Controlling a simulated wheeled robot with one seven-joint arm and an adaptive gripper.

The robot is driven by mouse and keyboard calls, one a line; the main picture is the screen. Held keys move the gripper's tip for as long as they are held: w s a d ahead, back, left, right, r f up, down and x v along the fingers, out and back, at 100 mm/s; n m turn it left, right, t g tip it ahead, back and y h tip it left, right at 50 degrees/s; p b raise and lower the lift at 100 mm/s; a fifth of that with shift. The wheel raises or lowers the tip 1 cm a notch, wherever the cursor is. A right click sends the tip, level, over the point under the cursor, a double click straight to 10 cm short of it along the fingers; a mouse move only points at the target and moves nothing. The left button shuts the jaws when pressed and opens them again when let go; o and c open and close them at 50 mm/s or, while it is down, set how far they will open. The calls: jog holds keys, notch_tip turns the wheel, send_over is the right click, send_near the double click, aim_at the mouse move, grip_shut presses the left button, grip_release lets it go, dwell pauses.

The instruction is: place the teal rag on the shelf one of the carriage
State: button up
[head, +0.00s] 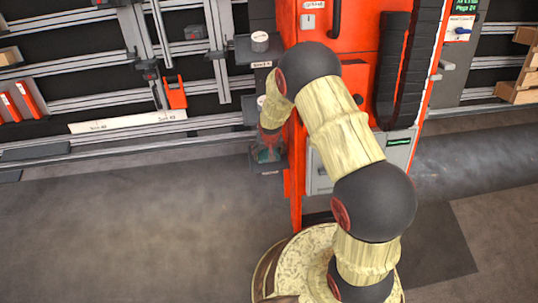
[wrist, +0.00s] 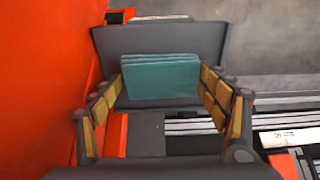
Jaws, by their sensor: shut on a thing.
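The teal rag (wrist: 160,77) is a folded stack between the two pad-lined fingers of my gripper (wrist: 161,82) in the wrist view. My gripper is shut on it. Behind the rag is a dark grey shelf plate (wrist: 207,40) with raised edges. I cannot tell whether the rag touches it. In the head view my gripper (head: 268,150) is low on the left side of the orange carriage (head: 352,45), at its lowest visible shelf (head: 268,168).
Rails with orange holders (head: 175,92) stand to the left. The floor (head: 130,215) at front left is clear.

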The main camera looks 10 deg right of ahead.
jog(key=o, duration=0.9)
jog(key=shift+o, duration=0.5)
notch_tip(320, 180, up, 12)
jog(key=s+p, duration=0.1)
jog(key=p, duration=0.3)
jog(key=shift+s, duration=0.25)
